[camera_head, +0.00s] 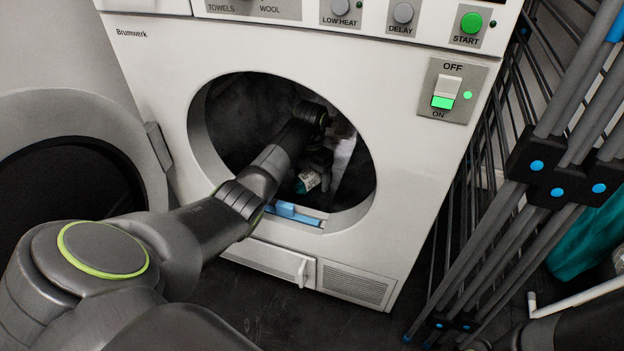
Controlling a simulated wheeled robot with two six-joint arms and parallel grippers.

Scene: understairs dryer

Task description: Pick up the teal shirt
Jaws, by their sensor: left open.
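My left arm reaches through the round opening of the white dryer (395,200). My left gripper (316,168) is inside the dark drum, pointing down, and open. A small patch of teal cloth with a pale part, seemingly the teal shirt (307,181), shows low in the drum just under the gripper. The gripper and the drum's shadow hide much of it, and I cannot tell whether the fingers touch it. A white cloth (343,155) shows just right of the gripper. My right gripper does not show.
The round dryer door (95,106) stands open at the left. A blue piece (294,212) sits at the opening's lower rim. A grey folding rack (538,165) with blue joints stands close on the right, with a larger teal item (590,238) behind it.

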